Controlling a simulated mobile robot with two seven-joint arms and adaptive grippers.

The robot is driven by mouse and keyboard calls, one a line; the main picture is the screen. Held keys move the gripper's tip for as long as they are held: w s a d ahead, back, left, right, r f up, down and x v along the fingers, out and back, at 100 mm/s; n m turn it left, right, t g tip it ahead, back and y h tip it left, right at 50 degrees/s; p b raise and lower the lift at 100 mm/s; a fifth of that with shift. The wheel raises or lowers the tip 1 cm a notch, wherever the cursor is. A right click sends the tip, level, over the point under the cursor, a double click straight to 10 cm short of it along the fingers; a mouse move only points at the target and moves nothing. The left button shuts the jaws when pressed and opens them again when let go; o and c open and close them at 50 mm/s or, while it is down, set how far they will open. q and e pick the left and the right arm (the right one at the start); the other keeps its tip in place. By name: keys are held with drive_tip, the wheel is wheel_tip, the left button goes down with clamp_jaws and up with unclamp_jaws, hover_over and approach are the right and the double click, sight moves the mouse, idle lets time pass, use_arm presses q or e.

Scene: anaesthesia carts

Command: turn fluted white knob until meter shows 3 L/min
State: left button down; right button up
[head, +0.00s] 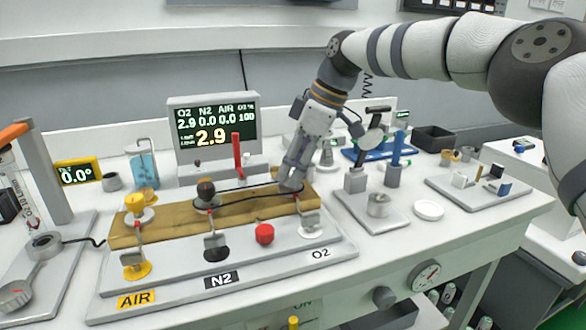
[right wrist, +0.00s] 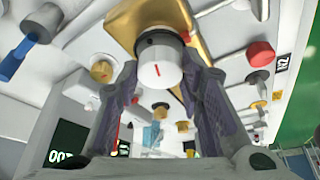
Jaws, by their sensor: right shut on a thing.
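The white knob (right wrist: 160,66) shows in the right wrist view between the two fingers, with a red mark on its face. In the head view the fingers mostly hide the knob. The meter screen (head: 217,125) behind the board reads O2 2.9, N2 0.0, AIR 0.0, with a large yellow 2.9 below. My left gripper is not in view.
A yellow knob (head: 135,203) and a dark knob (head: 206,191) stand along the board. A red lever (head: 237,157) rises behind. A grey block with a blue handle (head: 396,160) is at the right.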

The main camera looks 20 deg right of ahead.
drive_tip(key=shift+f, duration=0.1)
idle(0.3)
drive_tip(key=o, duration=1.2)
drive_tip(key=shift+c, duration=0.2)
drive_tip(key=v, duration=1.2)
